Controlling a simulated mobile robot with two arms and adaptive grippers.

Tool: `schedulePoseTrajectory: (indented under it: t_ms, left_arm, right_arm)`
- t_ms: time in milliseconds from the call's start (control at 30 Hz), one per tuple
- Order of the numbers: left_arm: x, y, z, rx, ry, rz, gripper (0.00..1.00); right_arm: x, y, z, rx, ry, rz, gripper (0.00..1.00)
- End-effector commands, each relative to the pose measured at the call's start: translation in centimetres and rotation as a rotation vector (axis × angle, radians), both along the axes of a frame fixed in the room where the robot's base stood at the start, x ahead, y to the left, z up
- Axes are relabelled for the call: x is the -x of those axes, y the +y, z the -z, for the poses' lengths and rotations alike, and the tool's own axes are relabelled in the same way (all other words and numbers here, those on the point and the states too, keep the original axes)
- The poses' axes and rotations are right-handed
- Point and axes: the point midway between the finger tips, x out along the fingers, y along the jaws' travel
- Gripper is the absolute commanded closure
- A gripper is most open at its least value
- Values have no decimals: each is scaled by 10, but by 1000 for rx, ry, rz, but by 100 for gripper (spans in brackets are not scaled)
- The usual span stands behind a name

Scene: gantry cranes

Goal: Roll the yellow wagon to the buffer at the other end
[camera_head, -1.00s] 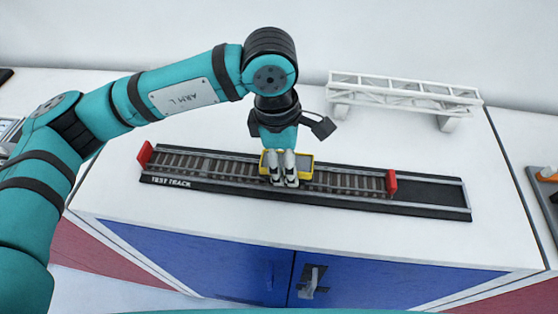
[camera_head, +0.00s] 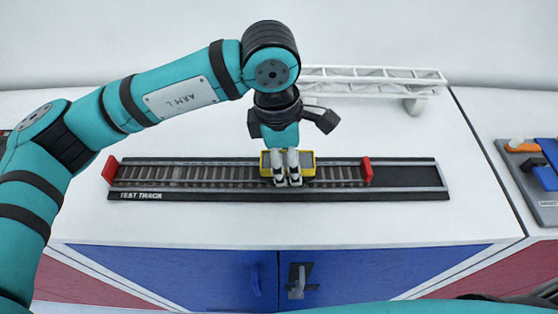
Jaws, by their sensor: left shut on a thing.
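The yellow wagon (camera_head: 308,167) stands on the rails of the test track (camera_head: 205,174), right of the track's middle. It is a small box with a yellow rim and a dark inside. A red buffer (camera_head: 112,169) stands at the track's left end and another red buffer (camera_head: 367,169) at its right end. A stretch of bare rail lies between the wagon and the right buffer. My left gripper (camera_head: 288,182) reaches down from above and is shut on the wagon. Its fingers hide part of the wagon's front side. My right gripper is not in view.
A white lattice girder (camera_head: 375,76) stands on the white cabinet top behind the track, partly hidden by my left arm. A grey tray (camera_head: 540,185) with orange and dark items is at the far right. The cabinet top in front of the track is clear.

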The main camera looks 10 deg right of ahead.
Motion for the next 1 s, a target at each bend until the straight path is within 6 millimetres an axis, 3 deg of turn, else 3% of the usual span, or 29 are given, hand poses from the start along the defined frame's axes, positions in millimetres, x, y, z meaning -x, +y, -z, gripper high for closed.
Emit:
schedulePoseTrajectory:
  t_ms: [1000]
  left_arm:
    - [8, -50, 6, -9, 4, 1, 92]
  right_arm:
    - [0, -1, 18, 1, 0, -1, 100]
